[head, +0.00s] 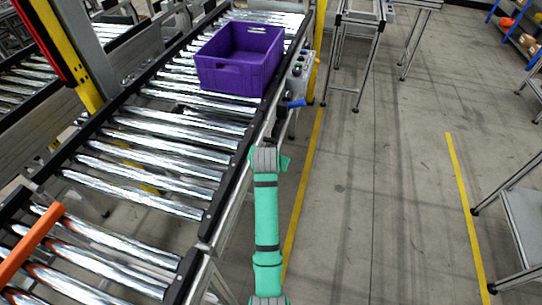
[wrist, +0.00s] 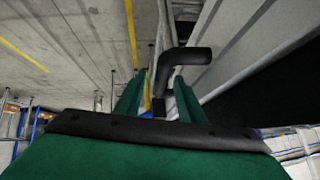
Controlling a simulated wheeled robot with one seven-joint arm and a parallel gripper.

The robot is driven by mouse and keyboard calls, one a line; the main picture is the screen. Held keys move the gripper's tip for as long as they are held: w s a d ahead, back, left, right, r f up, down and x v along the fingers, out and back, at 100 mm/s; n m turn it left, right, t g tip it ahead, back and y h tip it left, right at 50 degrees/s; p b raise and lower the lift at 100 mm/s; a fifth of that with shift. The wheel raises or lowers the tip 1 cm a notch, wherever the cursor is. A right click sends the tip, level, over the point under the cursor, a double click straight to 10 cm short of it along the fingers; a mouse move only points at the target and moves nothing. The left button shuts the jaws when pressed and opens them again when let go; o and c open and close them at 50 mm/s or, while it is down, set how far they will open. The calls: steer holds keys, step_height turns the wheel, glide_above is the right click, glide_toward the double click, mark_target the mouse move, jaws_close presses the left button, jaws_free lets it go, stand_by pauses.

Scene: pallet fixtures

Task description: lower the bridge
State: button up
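The roller conveyor (head: 150,150) runs from the lower left to the top in the head view. I cannot tell surely which of its sections is the bridge; a break in the side rail shows near the middle section's lower end. A black bent handle (wrist: 185,57) stands out from a grey rail in the wrist view. My gripper (wrist: 158,95) is open, with its green fingers on either side of the handle's downward end and gaps visible beside it. In the head view my green arm reaches up beside the rail, and the gripper's fingers are not clear there.
A purple crate (head: 240,58) sits on the upper rollers. A control box with buttons (head: 298,65) and a blue lever (head: 296,104) are on the conveyor's right side. An orange bar (head: 30,245) crosses the lower-left rollers.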

steer(key=v, duration=0.7)
steer(key=shift+w+f, duration=0.1)
stand_by(0.4)
